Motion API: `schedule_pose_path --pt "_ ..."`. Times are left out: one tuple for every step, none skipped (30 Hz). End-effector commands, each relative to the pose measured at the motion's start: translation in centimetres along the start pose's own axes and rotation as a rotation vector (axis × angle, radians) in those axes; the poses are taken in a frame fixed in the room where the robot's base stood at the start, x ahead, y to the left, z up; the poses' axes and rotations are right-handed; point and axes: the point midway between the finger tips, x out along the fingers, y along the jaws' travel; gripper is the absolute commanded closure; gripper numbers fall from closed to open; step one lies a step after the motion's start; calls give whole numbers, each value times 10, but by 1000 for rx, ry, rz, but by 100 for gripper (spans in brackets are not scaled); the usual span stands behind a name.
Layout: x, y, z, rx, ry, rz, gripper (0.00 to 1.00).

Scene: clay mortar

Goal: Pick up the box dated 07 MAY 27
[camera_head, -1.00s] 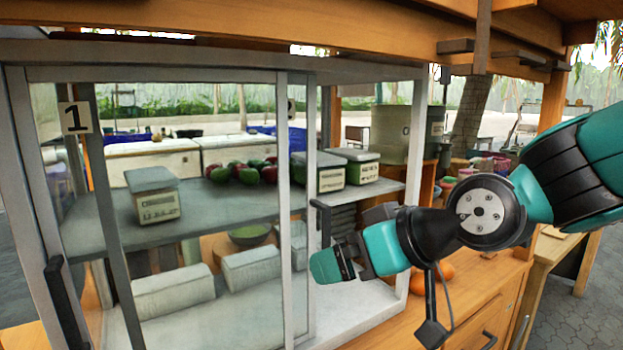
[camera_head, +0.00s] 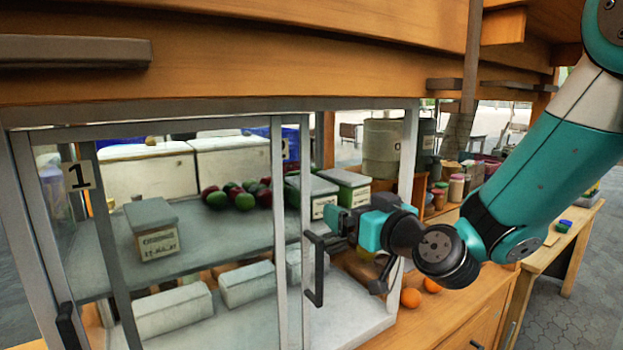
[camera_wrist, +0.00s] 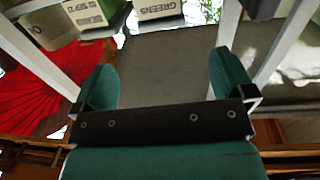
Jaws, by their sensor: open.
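Several lidded boxes with printed labels stand on the grey shelf inside the glass cabinet. In the head view, a grey-lidded box (camera_head: 153,230) stands alone at left. I cannot read a date of 07 MAY 27 on any label. My gripper (camera_head: 338,220) is at the cabinet's right part, just below the two boxes in the picture. In the wrist view my gripper (camera_wrist: 164,82) has its fingers apart with nothing between them. A box marked GREENS (camera_wrist: 158,10) and another labelled box (camera_wrist: 86,14) lie beyond the fingertips.
Glass doors with pale frames (camera_head: 277,230) and a dark handle (camera_head: 317,270) stand left of my gripper. Red and green produce (camera_head: 240,194) lies mid-shelf. Pale blocks (camera_head: 172,311) sit on the lower level. Oranges (camera_head: 411,298) lie on the wooden counter.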

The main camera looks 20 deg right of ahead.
Motion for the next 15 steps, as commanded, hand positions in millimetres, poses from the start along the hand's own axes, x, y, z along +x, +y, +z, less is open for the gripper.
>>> schedule_pose_path --pt "8 0 -4 1 -5 -2 0" --pt "12 0 -4 1 -5 -2 0" --pt "18 -1 -4 2 -6 -2 0" --pt "22 -1 -3 1 -6 -2 0" --pt "29 -1 -5 0 -5 -3 0" --pt "37 -1 -5 0 -5 -3 0" --pt "43 -1 -6 0 -4 -3 0" --pt "48 -1 -5 0 -4 -3 0" --pt "55 -1 -5 0 -4 -3 0" --pt "60 -1 -5 0 -4 -3 0" --pt "65 -1 -5 -1 -4 -3 0" --pt "70 -1 -4 -1 -3 -2 0" --pt "73 -1 -4 0 -3 -3 0" --pt "76 -1 -3 0 -2 -3 0" --pt "80 -1 -2 0 -2 -2 0"
